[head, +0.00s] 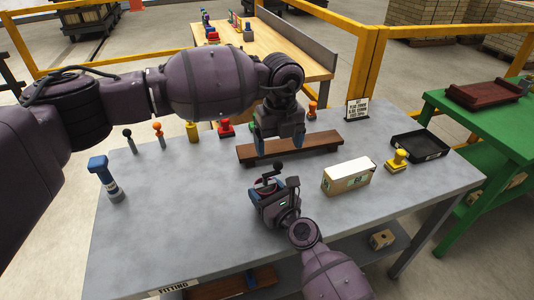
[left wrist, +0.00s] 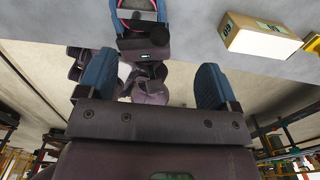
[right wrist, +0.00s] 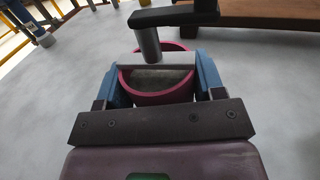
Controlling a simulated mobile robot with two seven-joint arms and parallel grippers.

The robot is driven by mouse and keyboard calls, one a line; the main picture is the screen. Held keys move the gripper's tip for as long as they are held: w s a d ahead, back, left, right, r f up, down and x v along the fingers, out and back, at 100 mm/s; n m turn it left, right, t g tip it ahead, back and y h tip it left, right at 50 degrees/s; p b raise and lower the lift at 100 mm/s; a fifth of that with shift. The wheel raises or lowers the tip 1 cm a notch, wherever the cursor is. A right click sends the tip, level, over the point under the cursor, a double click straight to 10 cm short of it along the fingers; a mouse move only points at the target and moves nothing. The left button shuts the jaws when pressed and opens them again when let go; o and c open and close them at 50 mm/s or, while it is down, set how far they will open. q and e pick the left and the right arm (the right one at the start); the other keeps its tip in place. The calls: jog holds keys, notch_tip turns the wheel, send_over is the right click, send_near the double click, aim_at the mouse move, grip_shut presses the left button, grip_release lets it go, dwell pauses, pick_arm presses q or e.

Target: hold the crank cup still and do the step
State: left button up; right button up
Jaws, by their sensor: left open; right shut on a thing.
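The crank cup (right wrist: 150,99) is a dark pink round cup with a grey bar across its top. A black crank arm (right wrist: 176,15) with a grey post sits above it. In the head view the black crank (head: 268,176) stands above my right gripper (head: 273,187), and the cup is mostly hidden between the fingers. My right gripper (right wrist: 162,80) is shut on the cup, one blue finger on each side. My left gripper (head: 274,146) is open and empty, above and behind the crank, in front of the brown board. Its spread fingers show in the left wrist view (left wrist: 153,85).
A brown raised board (head: 310,146) lies behind the cup. A cardboard box (head: 349,177), a yellow stamp-like piece (head: 397,160) and a black tray (head: 419,147) stand to the right. A blue-topped tool (head: 104,178) stands left. The grey table (head: 175,225) is clear at front left.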

jog(key=o, duration=1.1)
jog(key=v, duration=1.2)
jog(key=shift+f, duration=0.1)
